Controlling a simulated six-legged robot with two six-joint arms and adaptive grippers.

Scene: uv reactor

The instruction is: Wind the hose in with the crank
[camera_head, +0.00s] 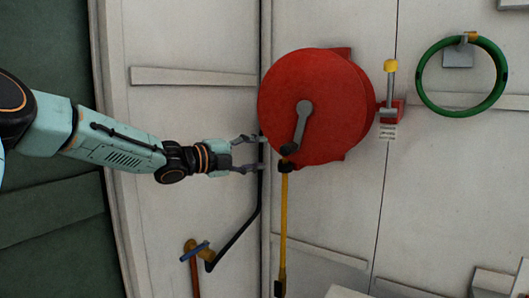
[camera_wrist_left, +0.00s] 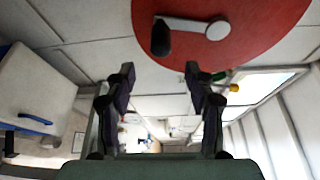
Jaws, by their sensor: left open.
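The red hose reel (camera_head: 318,108) is fixed on the white wall. Its grey crank (camera_head: 301,127) runs from the hub down to a dark handle knob (camera_head: 289,149). The yellow hose (camera_head: 283,220) hangs straight down below the reel. My left gripper (camera_head: 262,153) is open and empty, just left of the reel's lower edge and the knob, without visible contact. In the left wrist view, the open fingers (camera_wrist_left: 160,78) point towards the reel (camera_wrist_left: 235,25), and the dark knob (camera_wrist_left: 161,38) is ahead of them. My right gripper is not in view.
A yellow-topped lever (camera_head: 391,80) on a red bracket stands right of the reel. A green ring (camera_head: 419,75) hangs on a wall bracket farther right. A dark pipe (camera_head: 238,235) and a blue-handled valve (camera_head: 195,251) are below my left gripper.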

